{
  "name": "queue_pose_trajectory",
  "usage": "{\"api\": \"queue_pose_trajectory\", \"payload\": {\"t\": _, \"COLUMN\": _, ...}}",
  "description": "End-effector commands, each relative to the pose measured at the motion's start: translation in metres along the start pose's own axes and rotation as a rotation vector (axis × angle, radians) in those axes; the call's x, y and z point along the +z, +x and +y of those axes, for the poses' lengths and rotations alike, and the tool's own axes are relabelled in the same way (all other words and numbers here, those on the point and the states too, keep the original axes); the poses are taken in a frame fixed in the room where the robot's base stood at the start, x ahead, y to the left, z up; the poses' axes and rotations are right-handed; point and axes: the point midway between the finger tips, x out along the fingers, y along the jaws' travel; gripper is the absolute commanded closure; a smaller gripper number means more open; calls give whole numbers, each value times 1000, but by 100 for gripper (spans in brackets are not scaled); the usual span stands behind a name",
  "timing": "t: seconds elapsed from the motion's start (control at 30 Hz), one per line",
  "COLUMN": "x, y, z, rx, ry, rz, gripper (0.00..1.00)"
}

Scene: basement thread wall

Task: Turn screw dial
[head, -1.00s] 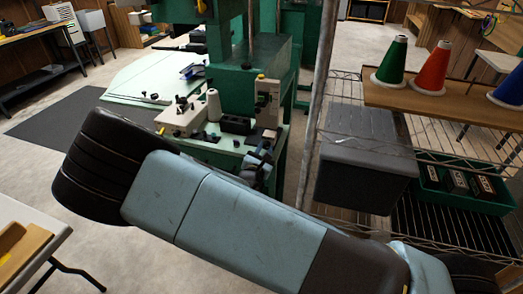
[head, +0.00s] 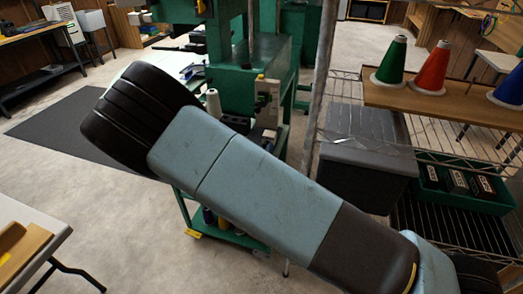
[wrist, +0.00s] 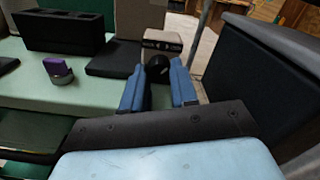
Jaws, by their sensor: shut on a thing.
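In the wrist view my gripper (wrist: 160,85) has its two blue fingers on either side of a round black knob, the screw dial (wrist: 158,66). It is shut on this dial. The dial sits at the front of a pale beige block (wrist: 162,40) with a dark plate on its face. The beige machine part (head: 267,98) also shows in the head view on the green bench. In the head view my arm hides the gripper and the dial.
A purple-topped round piece (wrist: 58,70) and a black slotted block (wrist: 60,31) stand on the pale green tabletop (wrist: 30,68). A dark grey bin (head: 365,155) stands close on the right, beside a metal post (head: 320,80). Thread cones, one red (head: 433,68), stand on a wooden shelf.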

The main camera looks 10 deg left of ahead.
Motion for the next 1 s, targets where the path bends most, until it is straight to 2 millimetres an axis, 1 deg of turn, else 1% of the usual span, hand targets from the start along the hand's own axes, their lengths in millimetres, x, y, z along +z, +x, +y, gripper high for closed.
{"api": "queue_pose_trajectory", "payload": {"t": 0.23, "x": 1, "y": -1, "z": 2, "rx": 3, "ry": -65, "rz": -3, "gripper": 100}}
{"api": "queue_pose_trajectory", "payload": {"t": 0.7, "x": 1, "y": -1, "z": 3, "rx": 5, "ry": -76, "rz": -3, "gripper": 100}}
{"api": "queue_pose_trajectory", "payload": {"t": 0.73, "x": 1, "y": -1, "z": 3, "rx": 5, "ry": -76, "rz": -3, "gripper": 70}}
{"api": "queue_pose_trajectory", "payload": {"t": 0.83, "x": 1, "y": -1, "z": 2, "rx": 4, "ry": -76, "rz": -3, "gripper": 62}}
{"api": "queue_pose_trajectory", "payload": {"t": 1.0, "x": 1, "y": -1, "z": 2, "rx": 3, "ry": -77, "rz": -2, "gripper": 62}}
